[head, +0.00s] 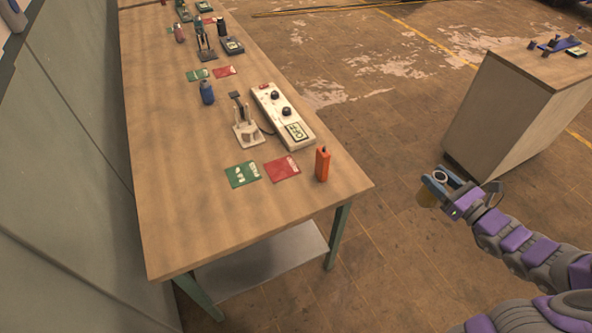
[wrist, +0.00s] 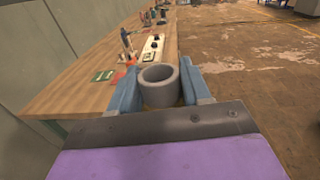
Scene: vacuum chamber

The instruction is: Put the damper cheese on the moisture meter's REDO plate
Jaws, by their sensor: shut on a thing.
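The nearest moisture meter (head: 270,94) is a white box with two black knobs and a small display. A red plate (head: 282,168) and a green plate (head: 243,174) lie flat in front of it, both bare. Their lettering is too small to read. I cannot tell from the pictures whether this cheese is the damper one.
An orange bottle (head: 322,164) stands right of the red plate near the table (head: 190,225) edge. A small metal stand (head: 246,132) is beside the meter, and a blue bottle (head: 207,93) is behind. Similar sets stand farther along. A separate cabinet (head: 510,115) is at right.

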